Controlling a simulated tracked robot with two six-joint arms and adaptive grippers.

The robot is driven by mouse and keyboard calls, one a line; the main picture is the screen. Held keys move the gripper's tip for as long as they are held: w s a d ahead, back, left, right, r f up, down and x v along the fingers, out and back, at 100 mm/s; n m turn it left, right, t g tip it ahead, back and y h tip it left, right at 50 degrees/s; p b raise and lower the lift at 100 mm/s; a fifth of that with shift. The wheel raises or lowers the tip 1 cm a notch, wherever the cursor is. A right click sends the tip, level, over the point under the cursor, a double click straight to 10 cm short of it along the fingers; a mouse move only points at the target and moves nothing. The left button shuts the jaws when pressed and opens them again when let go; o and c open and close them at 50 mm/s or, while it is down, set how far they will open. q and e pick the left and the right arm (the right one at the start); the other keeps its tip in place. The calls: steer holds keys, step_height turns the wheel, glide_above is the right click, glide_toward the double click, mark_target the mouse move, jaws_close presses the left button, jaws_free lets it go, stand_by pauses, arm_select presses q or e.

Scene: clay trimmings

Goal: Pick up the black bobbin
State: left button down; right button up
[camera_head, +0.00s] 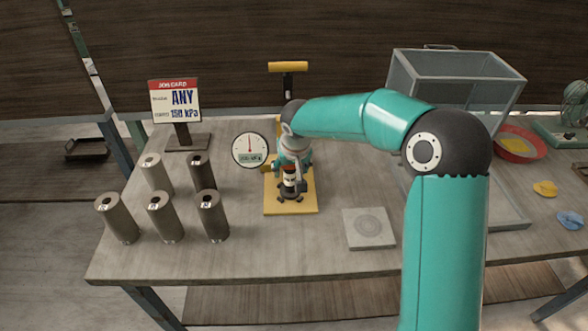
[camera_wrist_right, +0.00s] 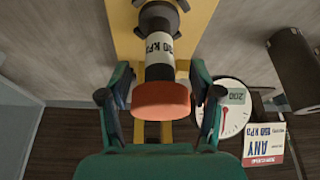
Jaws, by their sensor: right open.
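I cannot make out a thing that is clearly a black bobbin. A dark upright piece (camera_wrist_right: 157,20) with a white "kPa" label and an orange-red cap stands on a yellow stand; it shows small in the head view (camera_head: 289,182). My right gripper (camera_head: 292,168) is over the stand. In the right wrist view my right gripper (camera_wrist_right: 160,92) is open, its fingers on either side of the capped piece, with gaps visible. Several dark grey cylinders with small top labels, one of them (camera_head: 203,172), stand at the left of the table. My left gripper is out of view.
A round gauge (camera_head: 250,150) stands beside the yellow stand (camera_head: 291,207). A job card (camera_head: 174,100) is behind the cylinders. A grey square plate (camera_head: 368,228) lies right of the stand. A clear box (camera_head: 455,80) and a red bowl (camera_head: 520,146) are at the right.

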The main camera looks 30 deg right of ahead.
steer(key=shift+w+d, duration=0.35)
steer(key=shift+w, duration=0.45)
steer(key=shift+w+d+f+p, duration=0.15)
steer(key=shift+w+p, duration=0.1)
steer(key=shift+p, duration=0.2)
steer(key=shift+f, duration=0.45)
steer(key=c, duration=1)
steer(key=shift+c, duration=0.2)
steer(key=shift+r, duration=0.25)
